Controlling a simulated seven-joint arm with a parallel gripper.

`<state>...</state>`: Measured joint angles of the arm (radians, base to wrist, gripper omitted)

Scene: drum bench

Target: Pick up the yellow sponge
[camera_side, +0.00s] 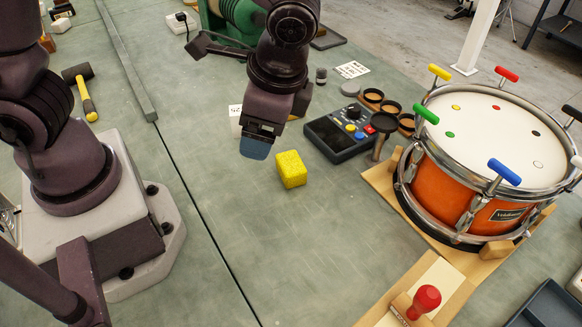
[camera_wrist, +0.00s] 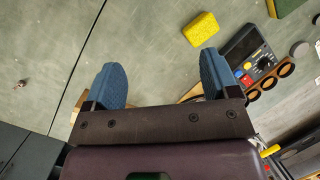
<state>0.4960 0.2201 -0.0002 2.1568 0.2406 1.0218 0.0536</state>
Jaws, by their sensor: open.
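The yellow sponge (camera_side: 291,169) is a small block lying on the green-grey bench, with nothing on top of it. My gripper (camera_side: 256,148) is above the bench, just up and left of the sponge in the side view. In the wrist view the sponge (camera_wrist: 201,29) lies beyond the fingertips, ahead of the right finger. The two blue finger pads of my gripper (camera_wrist: 162,75) are wide apart with nothing between them. My gripper does not touch the sponge.
A dark control box (camera_side: 341,132) stands close to the sponge's right. An orange drum (camera_side: 475,195) with coloured keys sits on a wooden base further right. A red-handled stamp (camera_side: 424,301) stands in front. A mallet (camera_side: 82,90) lies at left. The bench in front of the sponge is clear.

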